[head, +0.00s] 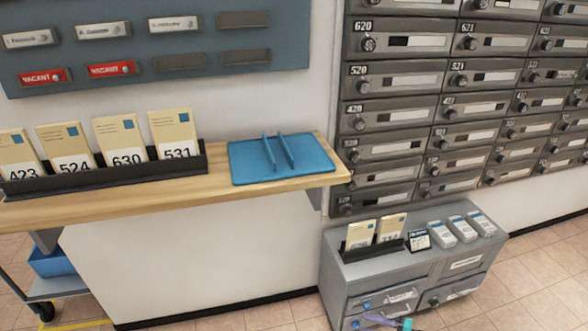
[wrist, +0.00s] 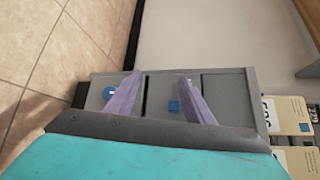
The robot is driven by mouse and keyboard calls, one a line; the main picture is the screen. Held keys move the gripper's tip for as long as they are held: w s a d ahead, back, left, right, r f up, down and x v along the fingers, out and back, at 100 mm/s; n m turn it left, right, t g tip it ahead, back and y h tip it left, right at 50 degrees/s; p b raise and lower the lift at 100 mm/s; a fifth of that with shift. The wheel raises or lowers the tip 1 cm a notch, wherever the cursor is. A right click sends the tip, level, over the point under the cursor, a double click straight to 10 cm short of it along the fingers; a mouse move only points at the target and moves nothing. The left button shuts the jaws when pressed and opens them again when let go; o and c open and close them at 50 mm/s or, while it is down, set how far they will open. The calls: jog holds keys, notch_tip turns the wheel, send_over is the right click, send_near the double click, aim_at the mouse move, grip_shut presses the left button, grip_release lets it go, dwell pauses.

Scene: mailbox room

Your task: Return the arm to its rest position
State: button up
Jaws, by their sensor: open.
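My gripper (head: 382,320) shows at the bottom edge of the head view, in front of the low grey cabinet (head: 345,278). Only a bit of its purple fingers and teal body is visible there. In the wrist view, the two purple fingers of my gripper (wrist: 160,80) stand apart with nothing between them. Beyond them is the front of the grey cabinet (wrist: 222,88), with a blue round mark and a blue square mark on it. The picture is turned sideways. I cannot tell the exact gap between fingertips and cabinet. Most of my arm is out of view.
A wooden shelf (head: 280,184) holds a blue tray (head: 250,165) and a black rack (head: 120,178) of numbered cards. Grey mailboxes (head: 400,115) cover the wall at right. Cards and several small boxes (head: 463,228) stand on the cabinet. Tiled floor (head: 545,265) at right is clear.

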jog(key=s+a+r+n+g+h+p, duration=0.2)
jog(key=s+a+r+n+g+p, duration=0.15)
jog(key=s+a+g, duration=0.55)
jog(key=s+a+r+n+g+h+p, duration=0.25)
jog(key=s+a+r+p, duration=0.35)
jog(key=a, duration=0.7)
jog(key=s+d+r+n+g+h+p, duration=0.1)
jog(key=s+n+h, duration=0.15)
jog(key=s, duration=0.25)
jog(key=s+d+n+g+h+p, duration=0.1)
jog(key=s+h, duration=0.2)
jog(key=s, duration=0.3)
jog(key=s+d+m+h, duration=0.1)
jog(key=d+h, duration=0.3)
jog(key=d, duration=0.4)
jog(key=shift+d, duration=0.15)
jog(key=shift+s+r+t, duration=0.1)
jog(key=shift+t, duration=0.15)
